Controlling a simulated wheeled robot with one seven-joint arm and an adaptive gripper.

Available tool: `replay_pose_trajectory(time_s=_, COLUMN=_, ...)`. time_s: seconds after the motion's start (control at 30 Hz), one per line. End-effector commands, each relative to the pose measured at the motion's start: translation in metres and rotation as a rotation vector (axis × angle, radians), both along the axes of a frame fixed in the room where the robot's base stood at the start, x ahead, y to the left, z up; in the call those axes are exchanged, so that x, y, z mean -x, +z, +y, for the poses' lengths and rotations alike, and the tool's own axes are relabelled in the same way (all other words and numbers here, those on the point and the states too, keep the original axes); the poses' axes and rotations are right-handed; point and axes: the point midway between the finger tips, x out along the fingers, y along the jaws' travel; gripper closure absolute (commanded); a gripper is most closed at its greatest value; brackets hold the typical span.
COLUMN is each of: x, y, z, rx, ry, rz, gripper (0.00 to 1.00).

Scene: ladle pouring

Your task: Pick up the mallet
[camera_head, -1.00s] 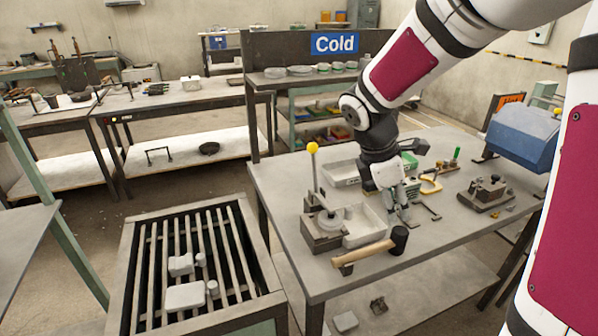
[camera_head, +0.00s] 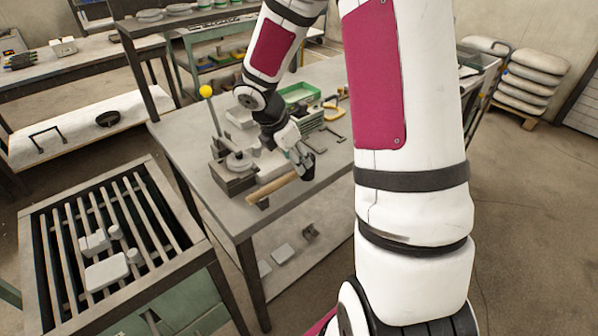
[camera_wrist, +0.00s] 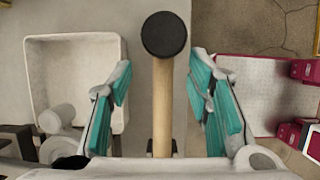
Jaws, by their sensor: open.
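The mallet has a round black head (camera_wrist: 164,35) and a pale wooden handle (camera_wrist: 162,105). In the wrist view it runs straight up the middle, between the two teal-padded fingers of my gripper (camera_wrist: 162,90). A gap shows on each side of the handle, and the fingers appear not to touch it. My gripper is open and above or around the mallet; the exact height is hard to tell.
A white tray (camera_wrist: 117,60) lies left of the mallet. A fixture with a yellow-knobbed lever (camera_head: 206,91) stands beside the handle's left end. A green tray (camera_head: 300,91) and tools lie farther back. The slatted grate (camera_head: 60,225) is at left.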

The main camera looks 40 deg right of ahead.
Motion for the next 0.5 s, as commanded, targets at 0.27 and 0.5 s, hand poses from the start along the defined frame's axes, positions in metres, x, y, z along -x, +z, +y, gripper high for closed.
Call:
replay_pose_trajectory(time_s=0.27, x=0.003, y=-0.037, z=-0.011, rx=-0.001, ry=-0.002, rz=0.004, gripper=0.54)
replay_pose_trajectory(time_s=0.5, x=0.003, y=-0.048, z=-0.016, rx=0.0, ry=-0.001, rz=0.0, gripper=0.54)
